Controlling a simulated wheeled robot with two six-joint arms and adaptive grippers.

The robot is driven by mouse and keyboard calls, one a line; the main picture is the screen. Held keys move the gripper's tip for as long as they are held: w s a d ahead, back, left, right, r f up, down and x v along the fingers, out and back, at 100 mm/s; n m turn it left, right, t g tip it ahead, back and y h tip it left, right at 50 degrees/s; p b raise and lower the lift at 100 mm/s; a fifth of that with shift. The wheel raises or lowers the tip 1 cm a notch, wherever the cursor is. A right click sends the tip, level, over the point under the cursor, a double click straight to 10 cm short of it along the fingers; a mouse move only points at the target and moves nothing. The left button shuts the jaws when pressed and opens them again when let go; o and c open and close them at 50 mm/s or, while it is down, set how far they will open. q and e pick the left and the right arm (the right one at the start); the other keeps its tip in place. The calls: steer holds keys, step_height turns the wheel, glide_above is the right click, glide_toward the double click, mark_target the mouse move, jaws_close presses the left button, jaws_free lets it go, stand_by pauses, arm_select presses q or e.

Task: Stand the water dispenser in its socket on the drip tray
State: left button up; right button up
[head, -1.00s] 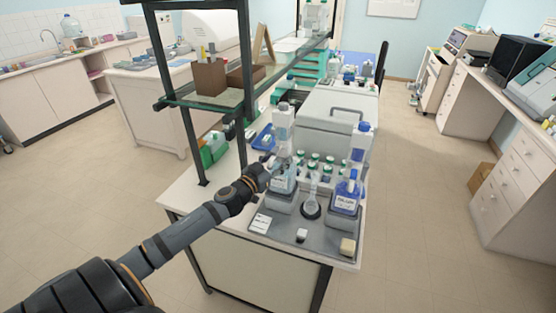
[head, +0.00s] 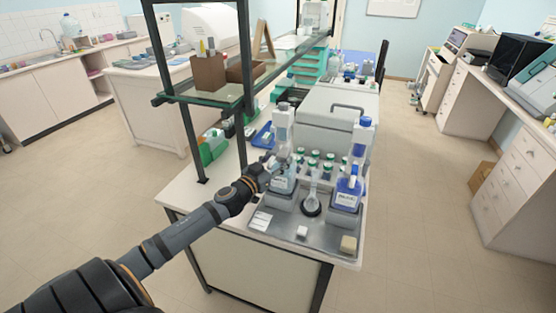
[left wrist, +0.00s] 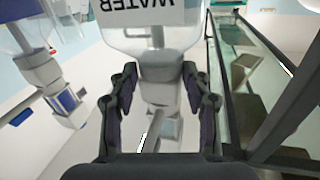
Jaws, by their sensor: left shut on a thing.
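The water dispenser (head: 282,182), a clear bottle with a white label and a tall grey-white top, stands upright at the left side of the drip tray (head: 325,237). It is over a grey socket block (head: 278,203); I cannot tell whether its base is fully seated. My left gripper (head: 270,164) is shut on the dispenser from the left. In the left wrist view, the dispenser (left wrist: 150,45) fills the space between the fingers (left wrist: 158,88), with its WATER label upside down. My right gripper is not in view.
A blue dispenser (head: 347,188) stands in the right socket. A round dark stand with a clear flask (head: 312,200) is between them. Several green-capped bottles (head: 314,160) stand behind. A shelf frame (head: 190,145) rises at left.

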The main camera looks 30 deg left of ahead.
arm_select(q)
steer(key=shift+r, duration=0.1)
steer(key=o, duration=1.5)
steer(key=shift+s+f, duration=0.1)
steer(key=shift+f, duration=0.1)
steer(key=shift+s+a+f, duration=0.1)
steer(key=shift+s, duration=0.6)
steer(key=s, duration=0.6)
steer(key=shift+r, duration=0.2)
